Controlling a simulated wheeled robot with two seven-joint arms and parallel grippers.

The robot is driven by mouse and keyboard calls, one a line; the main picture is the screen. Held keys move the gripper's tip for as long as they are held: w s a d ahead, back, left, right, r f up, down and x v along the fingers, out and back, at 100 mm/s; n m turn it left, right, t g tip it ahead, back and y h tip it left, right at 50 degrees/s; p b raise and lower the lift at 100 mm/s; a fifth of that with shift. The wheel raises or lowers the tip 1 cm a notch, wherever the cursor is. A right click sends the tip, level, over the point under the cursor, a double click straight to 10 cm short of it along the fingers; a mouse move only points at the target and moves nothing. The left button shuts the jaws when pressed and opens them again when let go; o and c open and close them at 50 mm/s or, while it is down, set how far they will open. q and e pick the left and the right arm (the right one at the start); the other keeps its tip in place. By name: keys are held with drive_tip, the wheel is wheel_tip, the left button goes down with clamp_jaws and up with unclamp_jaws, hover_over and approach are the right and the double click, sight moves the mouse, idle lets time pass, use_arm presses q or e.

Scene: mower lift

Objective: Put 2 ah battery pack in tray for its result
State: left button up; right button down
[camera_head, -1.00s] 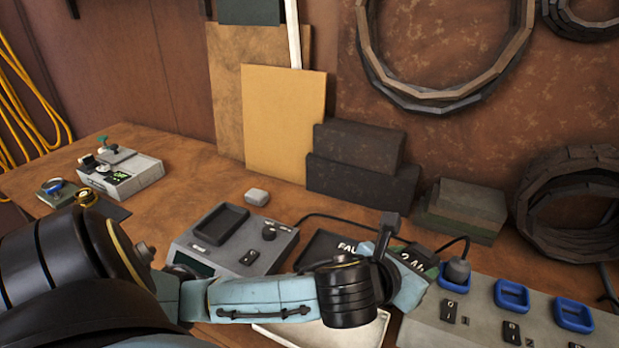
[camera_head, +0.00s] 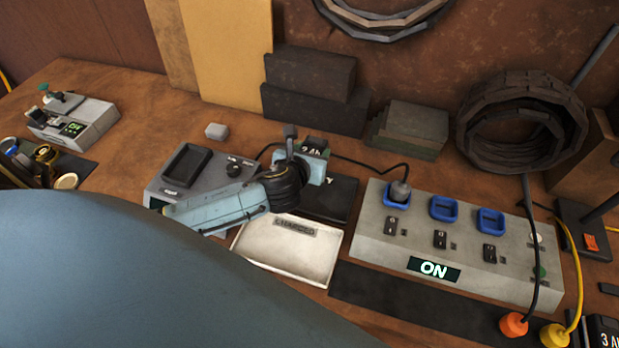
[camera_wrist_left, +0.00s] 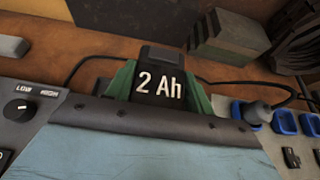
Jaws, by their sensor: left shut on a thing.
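The 2 Ah battery pack (camera_head: 314,146) is dark with white lettering. It also shows in the wrist view (camera_wrist_left: 160,85), between green fingers. My left gripper (camera_head: 316,150) is shut on it, above the far end of the dark tray (camera_head: 340,203). I cannot tell the height. That tray's label is mostly covered by my left arm; a final Y shows. The white tray (camera_head: 267,262) labelled CHARGED lies in front of it and looks empty. My right gripper is not in view.
The grey charger (camera_head: 160,190) with an empty-looking bay stands left of the trays. The power strip (camera_head: 375,250) on the right reads ON and has a plug (camera_head: 400,191) in its first socket. Dark blocks (camera_head: 315,105) stand behind. A tester (camera_head: 75,125) is at far left.

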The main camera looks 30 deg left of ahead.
use_arm(q)
wheel_tip(320, 180, down, 5)
drive_tip(key=shift+a+f+b, duration=0.15)
drive_tip(key=shift+f+b, duration=0.05)
drive_tip(key=shift+b, duration=0.4)
drive_tip(key=shift+f+b, duration=0.65)
drive_tip(key=shift+f, duration=1.75)
drive_tip(key=shift+f, duration=0.1)
drive_tip(key=o, duration=1.3)
